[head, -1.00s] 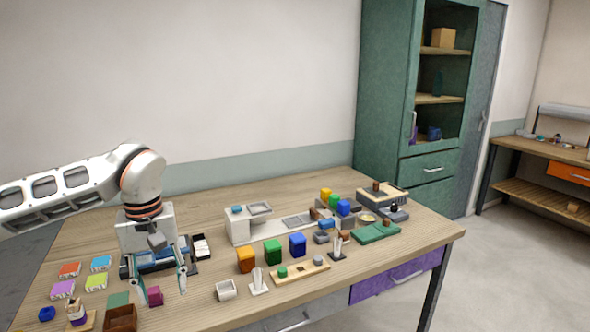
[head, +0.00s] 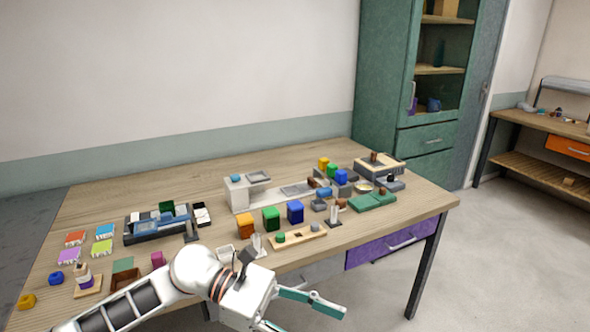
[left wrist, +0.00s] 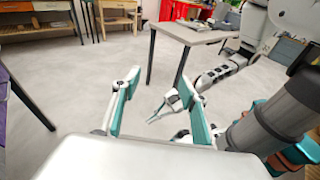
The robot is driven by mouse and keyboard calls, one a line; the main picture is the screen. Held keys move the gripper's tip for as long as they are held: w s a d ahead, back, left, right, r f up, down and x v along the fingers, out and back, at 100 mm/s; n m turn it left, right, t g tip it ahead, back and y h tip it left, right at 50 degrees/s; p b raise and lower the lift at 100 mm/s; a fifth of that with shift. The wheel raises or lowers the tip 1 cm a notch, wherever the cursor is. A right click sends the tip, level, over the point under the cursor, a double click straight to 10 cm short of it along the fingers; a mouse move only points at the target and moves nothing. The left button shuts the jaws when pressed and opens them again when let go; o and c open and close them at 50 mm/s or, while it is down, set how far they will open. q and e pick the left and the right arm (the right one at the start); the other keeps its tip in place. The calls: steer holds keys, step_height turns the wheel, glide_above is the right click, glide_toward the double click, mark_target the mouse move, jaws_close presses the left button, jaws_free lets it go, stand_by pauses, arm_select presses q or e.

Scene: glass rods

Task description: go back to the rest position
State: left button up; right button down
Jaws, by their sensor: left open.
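My left gripper (head: 310,318) is low in front of the table's front edge in the head view, its teal fingers spread and nothing between them. In the left wrist view the same open fingers (left wrist: 160,75) frame bare floor. My right arm (left wrist: 218,75) shows beyond them in the left wrist view, with its gripper (left wrist: 165,108) small and partly behind a left finger; its opening is unclear. The right arm is not in the head view.
The wooden table (head: 120,195) carries several coloured blocks, a blue tray device (head: 160,228), a grey-white station (head: 237,195) and a green mat (head: 370,202). A green cabinet (head: 385,90) stands behind. Floor (head: 480,260) right of the table is clear.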

arm_select(q)
steer(key=w+r+n+t+h, duration=0.3)
steer(key=w+n+t+h, duration=0.25)
steer(key=n+t, duration=0.8)
steer(key=w+a+f+n+t+y, duration=0.4)
steer(key=a+f+n+t+y, duration=0.65)
steer(key=n, duration=1.45)
steer(key=s+a+f+n+g+y, duration=0.2)
steer(key=s+a+f+n, duration=0.3)
steer(key=f, duration=0.4)
steer(key=s+a+f+n+g+y, duration=0.3)
steer(key=s+a+f+n+g, duration=0.1)
steer(key=f, duration=0.5)
steer(key=s+a+f+n+g+y, duration=0.2)
steer(key=s+a+f+n, duration=0.4)
steer(key=f, duration=0.4)
steer(key=shift+s+a+g+y, duration=0.4)
steer(key=shift+s+a, duration=0.1)
steer(key=shift+s, duration=0.05)
steer(key=shift+c, duration=0.4)
